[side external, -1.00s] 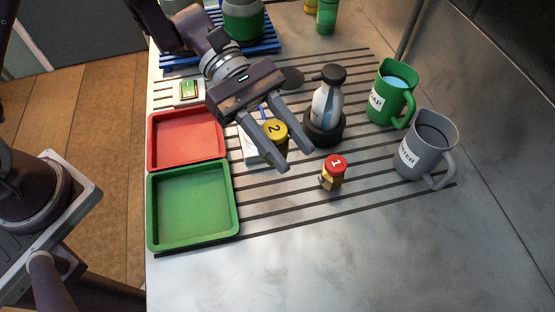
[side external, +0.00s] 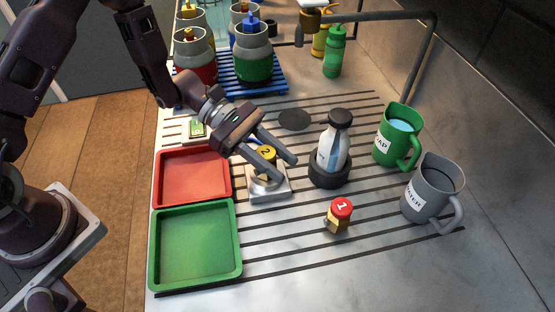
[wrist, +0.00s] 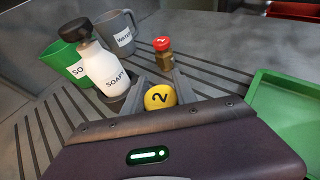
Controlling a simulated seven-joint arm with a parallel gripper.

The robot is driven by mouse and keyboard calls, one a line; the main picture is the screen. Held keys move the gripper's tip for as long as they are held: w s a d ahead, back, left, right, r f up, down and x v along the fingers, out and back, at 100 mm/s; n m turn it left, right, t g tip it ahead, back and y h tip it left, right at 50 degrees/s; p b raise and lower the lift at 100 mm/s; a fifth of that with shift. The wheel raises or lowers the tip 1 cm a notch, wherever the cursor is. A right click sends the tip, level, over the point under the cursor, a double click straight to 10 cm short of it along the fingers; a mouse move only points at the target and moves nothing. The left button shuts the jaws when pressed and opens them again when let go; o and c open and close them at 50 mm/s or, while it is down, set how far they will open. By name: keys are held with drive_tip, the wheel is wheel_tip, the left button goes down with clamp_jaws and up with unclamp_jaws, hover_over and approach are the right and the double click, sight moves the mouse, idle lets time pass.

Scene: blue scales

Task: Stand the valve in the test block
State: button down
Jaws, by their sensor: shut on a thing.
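A valve with a yellow cap marked 2 (side external: 265,152) is between the fingers of my gripper (side external: 285,176), which is shut on it. The yellow cap (wrist: 160,97) also shows between the fingers in the wrist view. The pale test block (side external: 256,195) is directly below my gripper in the side view. The fingers hide the valve's lower part, so I cannot tell whether it is seated in the block. A second valve, brass with a red cap marked 1 (side external: 339,215), stands on the ribbed counter to the right; it shows in the wrist view (wrist: 163,54).
A soap bottle (side external: 333,145) in a dark round holder stands just right of my gripper. Green (side external: 394,145) and grey (side external: 425,190) mugs stand farther right. Red (side external: 190,176) and green (side external: 195,247) trays lie left. Capped containers stand on a blue rack (side external: 272,84) behind.

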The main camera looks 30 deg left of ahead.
drive_tip(key=c, duration=1)
unclamp_jaws()
drive_tip(key=shift+f, duration=0.1)
drive_tip(key=shift+r, duration=0.2)
drive_tip(key=v, duration=1.2)
drive_tip(key=s+r+m+g+y, duration=0.2)
drive_tip(key=s+r+m+y, duration=0.4)
drive_tip(key=s+r+m, duration=0.35)
drive_tip(key=s+a+r+m+t+y, duration=0.6)
drive_tip(key=s+a+m+t+y, duration=0.1)
drive_tip(key=s, duration=0.3)
drive_tip(key=shift+s+a+m+t, duration=0.3)
drive_tip(key=shift+s+m, duration=0.1)
drive_tip(key=shift+m, duration=0.35)
